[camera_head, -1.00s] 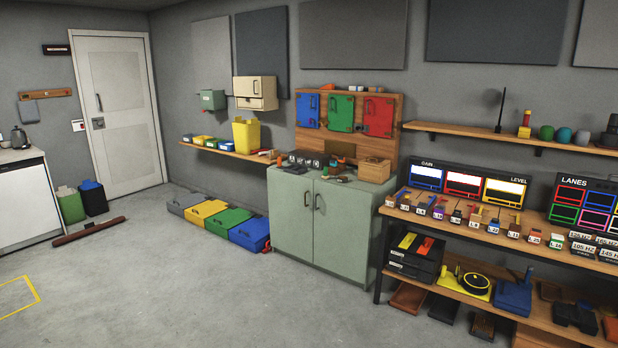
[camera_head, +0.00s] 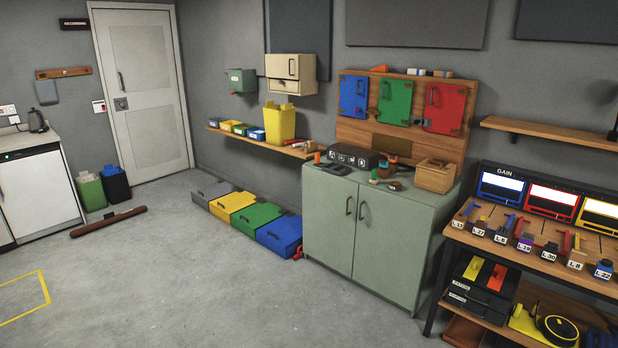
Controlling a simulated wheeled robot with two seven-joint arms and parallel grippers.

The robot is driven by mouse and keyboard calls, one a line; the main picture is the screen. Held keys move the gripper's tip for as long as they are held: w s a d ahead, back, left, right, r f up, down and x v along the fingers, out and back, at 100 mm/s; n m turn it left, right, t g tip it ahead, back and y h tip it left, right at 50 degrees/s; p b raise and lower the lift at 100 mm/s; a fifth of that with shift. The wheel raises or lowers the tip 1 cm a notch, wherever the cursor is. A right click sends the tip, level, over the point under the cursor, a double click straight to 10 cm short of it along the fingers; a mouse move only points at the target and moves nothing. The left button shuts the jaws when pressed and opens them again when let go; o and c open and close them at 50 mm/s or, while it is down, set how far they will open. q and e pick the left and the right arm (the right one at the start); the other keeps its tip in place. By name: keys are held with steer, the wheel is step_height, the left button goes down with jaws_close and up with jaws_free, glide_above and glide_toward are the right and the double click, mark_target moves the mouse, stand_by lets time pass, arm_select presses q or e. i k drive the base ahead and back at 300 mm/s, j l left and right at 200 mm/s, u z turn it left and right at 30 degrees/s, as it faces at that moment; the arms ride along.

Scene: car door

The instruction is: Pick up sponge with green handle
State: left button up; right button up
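I cannot make out a sponge with a green handle for certain. Several small items sit on top of the pale green cabinet (camera_head: 330,222), among them a small item with a green part (camera_head: 374,179), too small to identify. Next to them on the cabinet top are a dark box (camera_head: 352,157) with letters on its front and a wooden box (camera_head: 435,176). Neither of my grippers is in view.
Grey, yellow, green and blue cases (camera_head: 278,234) line the floor left of the cabinet. A workbench (camera_head: 515,258) with labelled tools stands at right. A brown bar (camera_head: 108,222) lies on the floor near the door (camera_head: 143,90). The floor before the cabinet is clear.

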mark_target(373, 180)
steer(key=i, duration=2.4)
steer(key=i+z, duration=0.15)
steer(key=i, duration=0.45)
steer(key=i+j+z, duration=0.15)
steer(key=i, duration=0.45)
steer(key=i+j+z, duration=0.15)
steer(key=i, duration=0.45)
steer(key=j, duration=0.1)
